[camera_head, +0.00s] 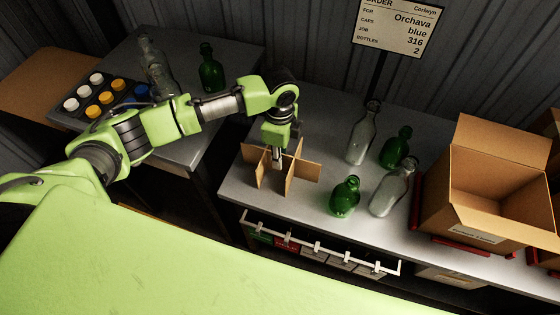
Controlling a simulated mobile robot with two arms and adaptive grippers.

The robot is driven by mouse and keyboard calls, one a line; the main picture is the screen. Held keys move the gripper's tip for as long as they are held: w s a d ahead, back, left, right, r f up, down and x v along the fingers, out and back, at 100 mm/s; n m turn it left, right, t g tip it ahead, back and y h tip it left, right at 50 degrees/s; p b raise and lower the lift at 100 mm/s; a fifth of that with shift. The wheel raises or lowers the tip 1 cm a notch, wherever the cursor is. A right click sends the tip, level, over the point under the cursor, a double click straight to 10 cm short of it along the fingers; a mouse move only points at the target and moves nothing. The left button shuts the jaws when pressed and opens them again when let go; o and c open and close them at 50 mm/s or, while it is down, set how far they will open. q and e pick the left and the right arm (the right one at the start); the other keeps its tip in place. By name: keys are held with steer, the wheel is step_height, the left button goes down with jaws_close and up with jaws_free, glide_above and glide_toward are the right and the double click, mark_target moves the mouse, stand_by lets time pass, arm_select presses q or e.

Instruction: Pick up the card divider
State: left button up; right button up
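The card divider (294,172), crossed brown cardboard panels, stands upright on the grey table (237,193), left of the bottles. My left gripper (277,160) points down over the middle of the divider, with its fingers at the crossing of the panels. The fingers are small and partly hidden, so I cannot tell whether they are closed on the card. My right gripper is not in view.
An open cardboard box (490,205) stands on the right. Clear bottles (363,135) (391,190) and green bottles (396,148) (345,197) stand between box and divider. An order sign (398,27) reads Orchava, blue, 316, 2. A cap tray (70,118) and more bottles (211,70) are at left.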

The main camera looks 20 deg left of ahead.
arm_select(q)
jaws_close()
steer(key=shift+r, duration=0.5)
step_height(320, 180, up, 2)
steer(key=shift+d+r+b, duration=0.1)
steer(key=shift+r+b, duration=0.15)
steer(key=shift+b, duration=0.2)
steer(key=s+d+r, duration=0.3)
steer(key=s+r, duration=0.6)
steer(key=s, duration=0.4)
steer(key=shift+s+d+r+b, duration=0.15)
steer(key=shift+s+r+b, duration=0.15)
